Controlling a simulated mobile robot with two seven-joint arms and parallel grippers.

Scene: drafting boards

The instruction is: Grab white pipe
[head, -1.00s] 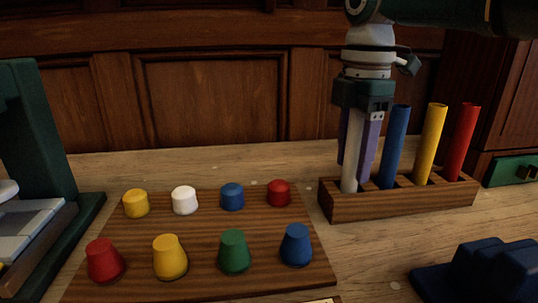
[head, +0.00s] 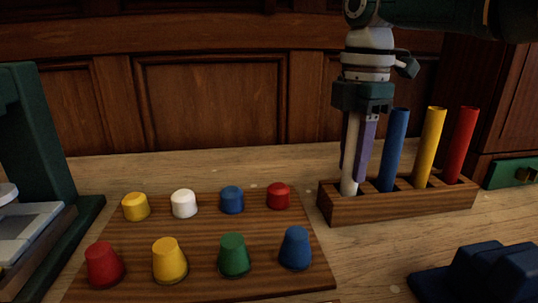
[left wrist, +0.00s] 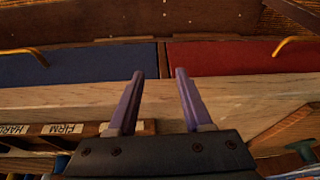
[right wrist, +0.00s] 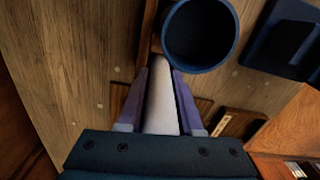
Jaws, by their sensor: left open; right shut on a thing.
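The white pipe (head: 351,160) stands upright in the left end of a wooden rack (head: 400,202) in the head view. My right gripper (head: 357,165) comes down over it from above and is shut on it. In the right wrist view the white pipe (right wrist: 162,98) lies between the two purple fingers of the right gripper (right wrist: 160,95). Its lower end is still at the rack. My left gripper (left wrist: 158,85) is open and empty in the left wrist view, and it is outside the head view.
Blue (head: 394,150), yellow (head: 430,147) and red (head: 461,145) pipes stand in the rack, right of the white one. A board (head: 205,222) with several coloured pegs lies left. A dark blue block (head: 490,270) sits at front right.

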